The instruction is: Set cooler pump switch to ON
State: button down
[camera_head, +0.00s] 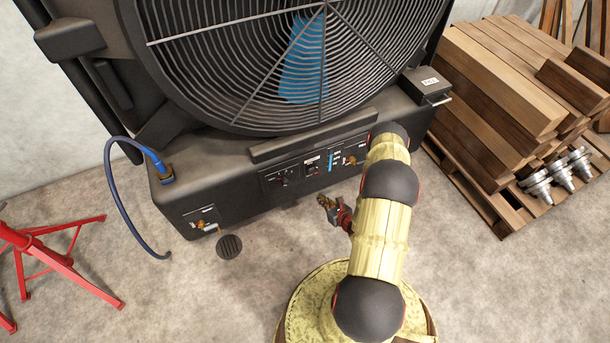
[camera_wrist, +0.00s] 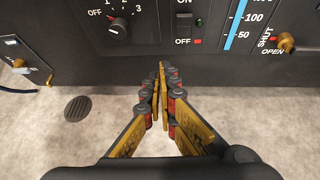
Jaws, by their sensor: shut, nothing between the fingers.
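The cooler pump switch (camera_head: 312,166) is on the dark control panel at the base of the large fan cooler (camera_head: 240,150). The switch's position is too small and dark to tell. My gripper (camera_head: 323,203) is shut and empty, in front of and below the panel. In the wrist view its fingertips (camera_wrist: 161,68) come together below and slightly left of the OFF label, apart from the panel.
A rotary knob (camera_wrist: 118,29) marked OFF to 3 is left of the switch. A blue level gauge (camera_wrist: 236,25) and a brass valve (camera_wrist: 286,43) marked SHUT/OPEN are to its right. A blue hose (camera_head: 113,190), red stand (camera_head: 50,245) and wood pallet (camera_head: 500,215) flank the cooler. Floor in front is mostly clear.

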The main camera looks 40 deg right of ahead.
jog(key=d, duration=0.1)
jog(key=d+h, duration=0.1)
jog(key=d, duration=0.1)
jog(key=shift+w+d+r+m+h, duration=0.1)
jog(key=shift+r+m+h, duration=0.2)
jog(key=b, duration=0.5)
send_near(310, 173)
jog(key=w+f, duration=0.3)
jog(key=shift+w+d+r, duration=0.2)
jog(key=shift+w+d, duration=0.25)
jog(key=shift+w, duration=0.2)
jog(key=shift+r, duration=0.1)
